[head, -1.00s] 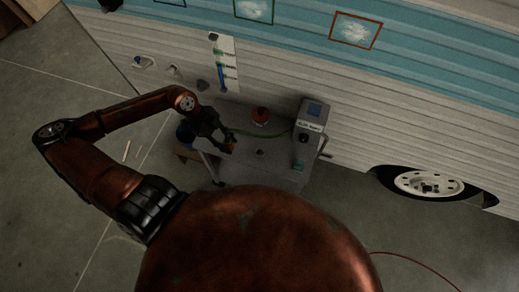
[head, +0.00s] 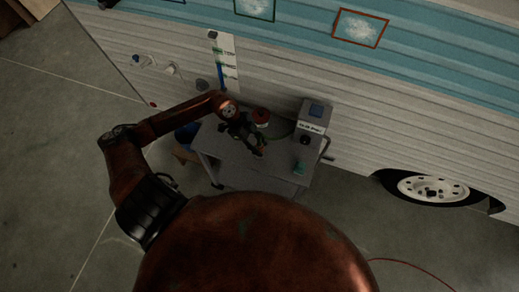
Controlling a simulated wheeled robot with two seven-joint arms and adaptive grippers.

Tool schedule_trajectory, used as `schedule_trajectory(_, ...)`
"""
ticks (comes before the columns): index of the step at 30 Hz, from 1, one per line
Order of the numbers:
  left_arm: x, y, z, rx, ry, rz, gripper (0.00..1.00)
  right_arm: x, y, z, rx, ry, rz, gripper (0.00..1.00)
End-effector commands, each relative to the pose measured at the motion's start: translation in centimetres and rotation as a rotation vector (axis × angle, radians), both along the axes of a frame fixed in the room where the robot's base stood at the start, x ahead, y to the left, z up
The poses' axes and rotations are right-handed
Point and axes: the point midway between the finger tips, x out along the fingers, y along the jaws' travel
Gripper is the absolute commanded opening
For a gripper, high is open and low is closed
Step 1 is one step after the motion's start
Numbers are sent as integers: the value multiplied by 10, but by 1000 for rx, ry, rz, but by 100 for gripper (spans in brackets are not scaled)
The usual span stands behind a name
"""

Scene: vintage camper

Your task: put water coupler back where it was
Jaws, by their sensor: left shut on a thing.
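My left gripper (head: 255,146) is over the middle of the grey cart top, shut on a small dark, brownish thing (head: 259,153) at its fingertips. I take this to be the water coupler, but it is too small and dark to be sure. I cannot tell whether it touches the cart top. The grey cart (head: 225,172) stands beside the camper wall. A green hose (head: 283,129) shows partly behind the gripper. My right gripper is not in view.
A red round thing (head: 261,117) stands just behind my gripper. A grey box with a blue top (head: 315,112) stands at the cart's back right, with a small green thing (head: 300,167) in front. A blue bucket (head: 187,134) is left of the cart.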

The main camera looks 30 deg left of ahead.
Motion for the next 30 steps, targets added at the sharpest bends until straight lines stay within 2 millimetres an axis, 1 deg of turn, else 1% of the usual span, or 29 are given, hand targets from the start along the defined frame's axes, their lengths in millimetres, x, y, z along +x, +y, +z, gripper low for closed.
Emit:
schedule_trajectory(1, -2, 0, -12, 0, 6, 3, 3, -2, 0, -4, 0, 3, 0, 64)
schedule_trajectory(4, -2, 1, -26, 0, 5, 2, 3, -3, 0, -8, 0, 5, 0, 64)
schedule_trajectory(6, -2, 1, -29, 0, 3, 2, 3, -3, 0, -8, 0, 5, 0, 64)
schedule_trajectory(13, -2, 1, -28, 1, 2, 1, 3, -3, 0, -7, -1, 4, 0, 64)
schedule_trajectory(17, -2, 1, -31, 0, 3, 1, 3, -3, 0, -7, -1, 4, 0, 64)
schedule_trajectory(18, -2, 1, -32, 1, 3, 1, 29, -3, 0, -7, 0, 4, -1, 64)
schedule_trajectory(25, -2, 1, -32, 1, 3, 1, 45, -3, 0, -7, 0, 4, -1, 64)
schedule_trajectory(30, -2, 1, -32, 1, 3, 1, 45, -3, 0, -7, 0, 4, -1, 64)
